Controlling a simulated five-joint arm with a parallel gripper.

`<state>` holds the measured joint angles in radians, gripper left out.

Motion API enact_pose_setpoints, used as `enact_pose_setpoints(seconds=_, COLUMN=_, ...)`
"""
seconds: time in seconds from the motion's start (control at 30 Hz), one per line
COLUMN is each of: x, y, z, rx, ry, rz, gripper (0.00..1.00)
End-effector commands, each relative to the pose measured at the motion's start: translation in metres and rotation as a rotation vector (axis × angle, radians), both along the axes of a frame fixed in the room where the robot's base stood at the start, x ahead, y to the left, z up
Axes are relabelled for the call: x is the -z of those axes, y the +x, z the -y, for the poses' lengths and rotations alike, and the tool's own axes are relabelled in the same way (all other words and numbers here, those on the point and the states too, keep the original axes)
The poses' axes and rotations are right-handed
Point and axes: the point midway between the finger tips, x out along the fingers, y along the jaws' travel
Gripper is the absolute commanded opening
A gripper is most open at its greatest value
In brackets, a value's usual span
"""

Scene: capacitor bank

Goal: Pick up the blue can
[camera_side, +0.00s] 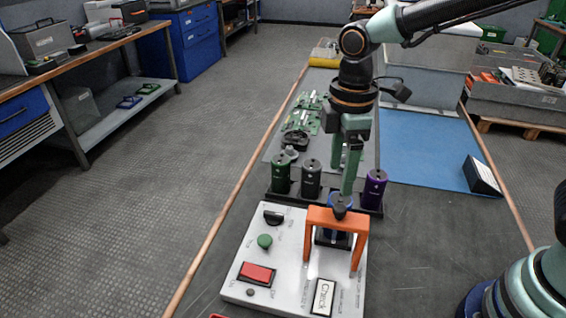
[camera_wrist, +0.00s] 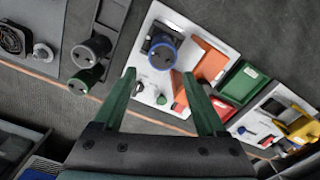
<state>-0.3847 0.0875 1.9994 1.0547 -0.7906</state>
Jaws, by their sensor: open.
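The blue can (camera_side: 341,201) stands upright at the orange bracket (camera_side: 361,232) on the white panel (camera_side: 290,225). Its top with a blue rim shows in the wrist view (camera_wrist: 162,54), ahead of my fingertips; its lower body is mostly hidden in the side view. My gripper (camera_side: 347,185) is open and empty, pointing down just above the can. In the wrist view the two green fingers of my gripper (camera_wrist: 159,74) are spread, with the can's top beyond and between their tips. I cannot tell whether a finger touches it.
A dark rack holds a green can (camera_side: 281,176), a black can (camera_side: 311,181) and a purple can (camera_side: 374,190) just behind the panel. The panel carries a red switch (camera_side: 257,273), a green knob (camera_side: 265,241) and a "Check" button (camera_side: 323,297). Circuit boards (camera_side: 303,118) lie farther back.

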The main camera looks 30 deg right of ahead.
Motion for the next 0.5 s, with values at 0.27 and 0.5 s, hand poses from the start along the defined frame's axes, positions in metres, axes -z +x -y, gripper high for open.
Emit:
enact_pose_setpoints(seconds=0.27, x=0.028, y=-0.001, z=0.000, rx=-0.002, ry=-0.001, rz=-0.001, gripper=0.74)
enact_pose_setpoints(seconds=0.5, x=0.057, y=-0.007, z=0.005, rx=-0.002, ry=-0.001, rz=-0.005, gripper=0.74)
